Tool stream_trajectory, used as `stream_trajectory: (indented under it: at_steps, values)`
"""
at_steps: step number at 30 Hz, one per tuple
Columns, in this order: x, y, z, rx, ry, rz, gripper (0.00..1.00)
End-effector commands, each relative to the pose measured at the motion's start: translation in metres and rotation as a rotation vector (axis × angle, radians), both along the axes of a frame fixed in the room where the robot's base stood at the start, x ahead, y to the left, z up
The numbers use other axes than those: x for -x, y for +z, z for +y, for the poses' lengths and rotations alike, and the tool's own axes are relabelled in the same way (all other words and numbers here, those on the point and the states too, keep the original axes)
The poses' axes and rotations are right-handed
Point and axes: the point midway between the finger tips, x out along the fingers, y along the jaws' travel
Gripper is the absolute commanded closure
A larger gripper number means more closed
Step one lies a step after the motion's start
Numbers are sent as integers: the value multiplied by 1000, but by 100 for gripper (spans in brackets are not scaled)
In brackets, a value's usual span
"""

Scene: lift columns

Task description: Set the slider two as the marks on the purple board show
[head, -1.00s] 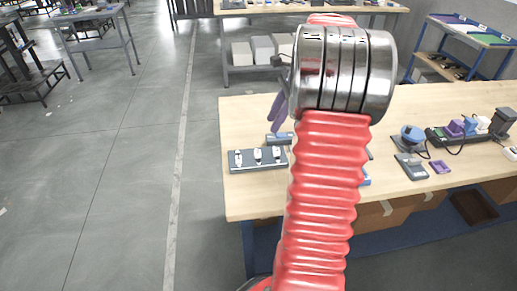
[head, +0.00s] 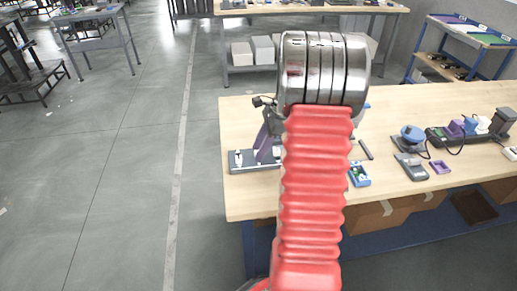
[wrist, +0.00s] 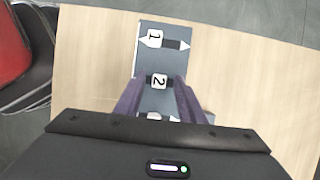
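The grey slider panel (head: 240,168) lies at the left of the wooden table, partly hidden by my gripper. In the head view my gripper (head: 264,148) points down over the panel. No purple board with readable marks shows.
On the table (head: 235,203), a blue device (head: 359,174) stands right of my arm. Further right are a device with a blue round top (head: 412,133) and a power strip (head: 460,133). A rack (head: 465,35) behind holds flat purple and green items.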

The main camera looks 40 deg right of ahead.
Motion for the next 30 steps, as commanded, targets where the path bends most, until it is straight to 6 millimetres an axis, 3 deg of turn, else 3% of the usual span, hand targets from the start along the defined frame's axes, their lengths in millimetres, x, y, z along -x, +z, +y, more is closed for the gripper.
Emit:
stream_trajectory:
  at_steps: [8, 23, 30]
  values:
    - [0, -1, 0, 1, 0, -1, 64]
    - [-1, -1, 0, 1, 0, -1, 98]
    - [-1, -1, 0, 1, 0, -1, 100]
